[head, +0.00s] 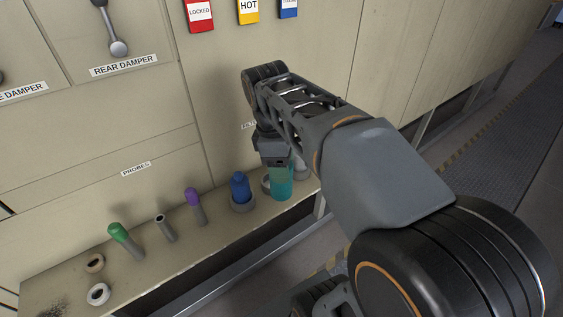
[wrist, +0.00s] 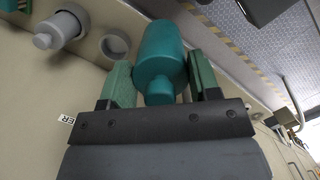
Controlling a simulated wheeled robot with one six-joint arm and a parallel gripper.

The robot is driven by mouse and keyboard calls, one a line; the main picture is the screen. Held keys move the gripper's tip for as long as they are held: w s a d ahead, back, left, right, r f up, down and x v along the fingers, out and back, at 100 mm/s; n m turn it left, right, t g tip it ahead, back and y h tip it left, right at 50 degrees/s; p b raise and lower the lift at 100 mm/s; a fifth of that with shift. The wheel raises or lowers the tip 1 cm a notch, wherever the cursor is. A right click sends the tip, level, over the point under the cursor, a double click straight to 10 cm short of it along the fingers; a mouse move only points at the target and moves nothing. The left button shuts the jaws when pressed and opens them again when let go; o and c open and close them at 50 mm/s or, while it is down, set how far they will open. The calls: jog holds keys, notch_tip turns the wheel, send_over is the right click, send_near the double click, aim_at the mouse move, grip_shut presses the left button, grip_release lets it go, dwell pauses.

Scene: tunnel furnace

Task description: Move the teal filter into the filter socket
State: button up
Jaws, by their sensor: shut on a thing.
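The teal filter (head: 281,182) is held upright or nearly so below my gripper (head: 277,163) at the right part of the shelf. In the wrist view the teal filter (wrist: 160,55) sits between the two green fingers of my gripper (wrist: 162,78), which are shut on its narrower neck. An empty grey ring, which looks like a socket (wrist: 115,44), lies beside the filter in the wrist view. In the head view a pale ring edge (head: 266,184) shows just left of the filter, partly hidden. I cannot tell whether the filter's lower end touches anything.
A blue filter (head: 240,187) stands in a grey ring left of my gripper. A grey filter (wrist: 62,27) stands in another ring. Purple (head: 193,202), grey (head: 161,225) and green (head: 121,236) probes stand further left, near two loose rings (head: 97,293). The panel wall rises behind.

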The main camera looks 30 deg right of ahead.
jog(key=shift+r, duration=0.1)
jog(key=shift+r+p, duration=2.85)
jog(key=shift+r, duration=0.1)
jog(key=s+d+b, duration=0.1)
jog(key=s, duration=0.9)
jog(key=shift+w+d, duration=0.1)
